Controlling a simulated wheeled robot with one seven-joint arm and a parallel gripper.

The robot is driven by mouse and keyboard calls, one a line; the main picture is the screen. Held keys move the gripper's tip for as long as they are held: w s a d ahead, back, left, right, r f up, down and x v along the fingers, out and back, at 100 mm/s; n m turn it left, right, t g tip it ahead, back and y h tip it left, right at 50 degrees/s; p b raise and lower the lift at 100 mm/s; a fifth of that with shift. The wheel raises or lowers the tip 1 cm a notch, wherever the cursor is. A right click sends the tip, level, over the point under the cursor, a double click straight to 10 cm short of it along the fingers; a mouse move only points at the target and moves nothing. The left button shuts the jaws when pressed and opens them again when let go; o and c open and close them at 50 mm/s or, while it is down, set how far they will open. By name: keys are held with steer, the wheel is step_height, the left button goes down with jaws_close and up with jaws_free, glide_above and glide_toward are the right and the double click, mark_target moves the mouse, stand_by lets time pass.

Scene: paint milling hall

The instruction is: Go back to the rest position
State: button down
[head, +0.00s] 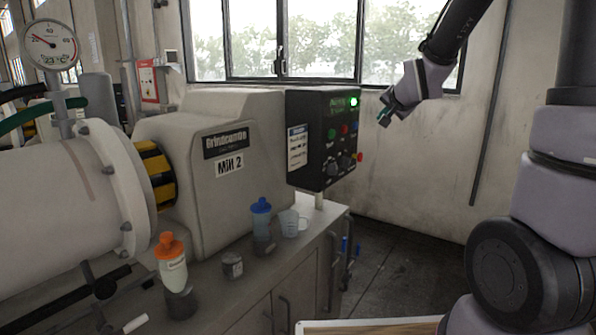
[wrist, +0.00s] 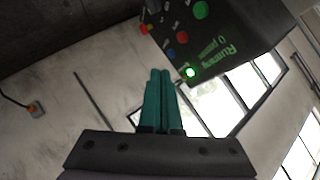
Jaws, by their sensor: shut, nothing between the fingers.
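My gripper (head: 384,117) is raised in the air to the right of the black control box (head: 322,136) in the head view. In the wrist view my gripper (wrist: 160,74) shows its two green fingers side by side, shut, with nothing held. The control box (wrist: 220,30) also shows in the wrist view, above and right of the fingertips, with a lit green lamp (wrist: 190,73) and a display reading "Running". The fingers look apart from the box. The same green lamp (head: 353,101) is lit in the head view.
Mill 2 (head: 215,185) stands left on a cabinet counter. On the counter are an orange-capped bottle (head: 173,270), a blue-capped bottle (head: 261,220), a clear measuring jug (head: 289,223) and a small dark jar (head: 232,265). Windows and a bare wall (head: 420,180) lie behind. A pale-edged board shows at the bottom.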

steer(key=s+r+n+g, duration=0.2)
steer(key=s, duration=1.2)
steer(key=s+r+n+g+y, duration=0.1)
steer(key=s+r+n+g, duration=0.1)
steer(key=s, duration=1.2)
steer(key=shift+s+r+g, duration=0.3)
steer(key=shift+r+g, duration=0.1)
steer(key=shift+g, duration=0.2)
steer(key=shift+a, duration=0.1)
